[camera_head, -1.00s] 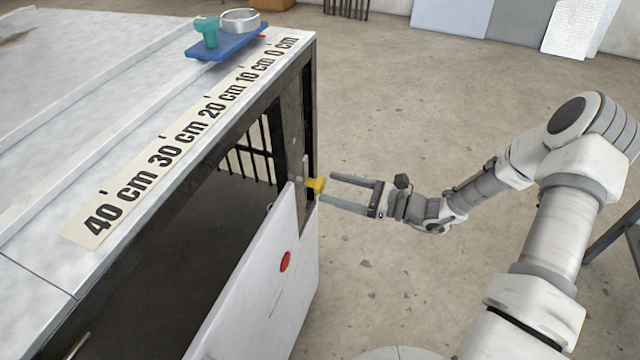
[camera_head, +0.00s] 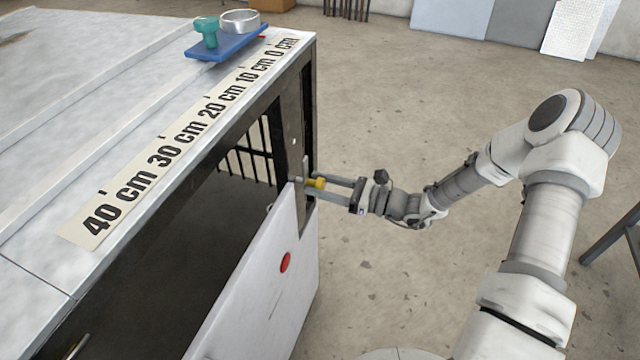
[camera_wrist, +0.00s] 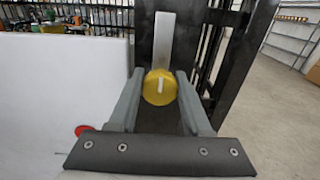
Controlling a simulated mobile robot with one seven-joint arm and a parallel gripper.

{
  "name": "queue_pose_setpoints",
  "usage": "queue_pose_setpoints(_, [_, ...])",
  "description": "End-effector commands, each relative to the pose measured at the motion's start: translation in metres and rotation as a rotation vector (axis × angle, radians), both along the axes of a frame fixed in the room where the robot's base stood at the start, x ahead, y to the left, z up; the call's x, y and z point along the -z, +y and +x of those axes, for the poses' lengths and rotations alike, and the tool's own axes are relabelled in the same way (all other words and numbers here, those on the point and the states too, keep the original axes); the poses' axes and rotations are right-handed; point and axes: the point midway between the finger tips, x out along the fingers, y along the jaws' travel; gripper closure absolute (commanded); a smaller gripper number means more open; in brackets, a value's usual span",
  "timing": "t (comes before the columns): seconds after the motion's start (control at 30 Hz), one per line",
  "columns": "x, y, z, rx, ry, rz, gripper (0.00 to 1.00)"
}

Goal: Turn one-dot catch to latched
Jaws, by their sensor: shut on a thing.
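The catch is a yellow round knob (camera_head: 316,183) with a grey bar, on the dark post at the edge of the white panel. In the wrist view the yellow knob (camera_wrist: 160,87) has a pale mark on its face, and its grey bar (camera_wrist: 164,40) points up. I cannot make out a dot. My gripper (camera_head: 322,188) is at the knob, its fingers along both sides. In the wrist view the fingertips of my gripper (camera_wrist: 160,84) flank the knob, and it is shut on it.
The white panel (camera_head: 262,275) with a red oval (camera_head: 286,262) stands below and left of the catch. A dark opening lies behind it. On the cabinet top are a scale strip (camera_head: 150,175) and a blue plate (camera_head: 227,46) with a teal knob. The floor at right is mostly clear.

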Motion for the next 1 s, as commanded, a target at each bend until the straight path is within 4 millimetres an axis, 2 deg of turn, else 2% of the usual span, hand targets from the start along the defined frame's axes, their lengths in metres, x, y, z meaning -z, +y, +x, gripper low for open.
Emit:
queue_pose_setpoints(0.03, [0.0000, -0.0002, -0.0001, 0.000, 0.000, 0.000, 0.93])
queue_pose_setpoints(0.07, [0.0000, -0.0002, -0.0001, 0.000, 0.000, 0.000, 0.99])
queue_pose_setpoints(0.1, [0.0000, -0.0002, -0.0001, 0.000, 0.000, 0.000, 1.00])
queue_pose_setpoints(1.0, [0.0002, -0.0005, -0.0001, 0.000, 0.000, -0.001, 1.00])
